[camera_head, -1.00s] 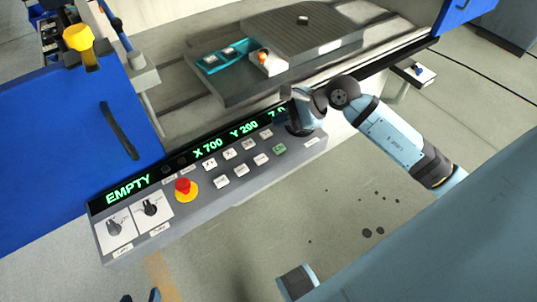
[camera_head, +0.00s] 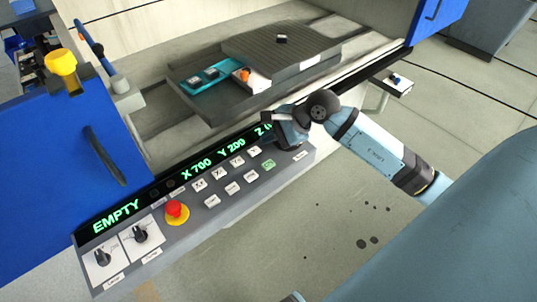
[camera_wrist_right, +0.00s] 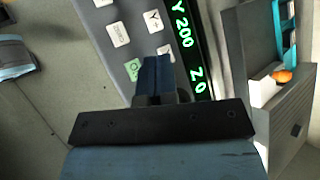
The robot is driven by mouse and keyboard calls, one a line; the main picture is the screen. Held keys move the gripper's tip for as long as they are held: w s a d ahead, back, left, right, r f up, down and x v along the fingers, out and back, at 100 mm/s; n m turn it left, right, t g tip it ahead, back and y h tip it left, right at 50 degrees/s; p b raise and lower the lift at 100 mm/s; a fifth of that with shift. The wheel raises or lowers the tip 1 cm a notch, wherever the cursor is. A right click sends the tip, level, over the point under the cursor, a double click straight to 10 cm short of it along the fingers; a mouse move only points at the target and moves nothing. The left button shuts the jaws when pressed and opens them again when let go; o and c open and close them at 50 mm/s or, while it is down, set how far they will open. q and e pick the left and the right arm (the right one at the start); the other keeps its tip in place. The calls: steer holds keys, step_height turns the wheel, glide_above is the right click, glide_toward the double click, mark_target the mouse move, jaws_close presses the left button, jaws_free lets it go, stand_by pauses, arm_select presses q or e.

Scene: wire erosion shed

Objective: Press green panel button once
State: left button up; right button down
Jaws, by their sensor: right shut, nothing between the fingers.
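The green panel button (camera_head: 268,165) sits at the right end of the lower button row on the grey control panel (camera_head: 222,213). It also shows in the right wrist view (camera_wrist_right: 132,68), just left of the fingertips. My right gripper (camera_head: 275,140) is shut and empty, over the panel's right end by the display. In the head view it lies just above the green button in the picture. In the right wrist view its closed blue fingers (camera_wrist_right: 157,63) partly cover a white button beside the green one. I cannot tell whether they touch the panel. My left gripper is not in view.
A red emergency stop knob (camera_head: 176,211) and two black rotary switches stand left of the white buttons (camera_head: 232,188). The green-lit display (camera_head: 203,167) runs along the panel's back edge. A dark machine table (camera_head: 215,102) with a teal holder (camera_head: 200,82) lies behind.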

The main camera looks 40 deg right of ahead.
steer(key=b, duration=0.4)
glide_above(269, 165)
step_height(269, 165, down, 6)
steer(key=shift+f, duration=0.2)
steer(key=shift+f+b, duration=0.3)
steer(key=shift+f, duration=0.25)
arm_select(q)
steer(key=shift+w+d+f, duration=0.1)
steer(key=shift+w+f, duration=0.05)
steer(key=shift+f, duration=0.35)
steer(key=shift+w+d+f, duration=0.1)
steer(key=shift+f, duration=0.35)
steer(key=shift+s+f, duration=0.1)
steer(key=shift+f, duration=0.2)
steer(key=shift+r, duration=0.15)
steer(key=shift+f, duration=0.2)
arm_select(e)
steer(key=shift+f, duration=0.1)
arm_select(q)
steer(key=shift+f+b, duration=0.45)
arm_select(e)
steer(key=shift+f, duration=0.3)
steer(key=shift+f, duration=0.1)
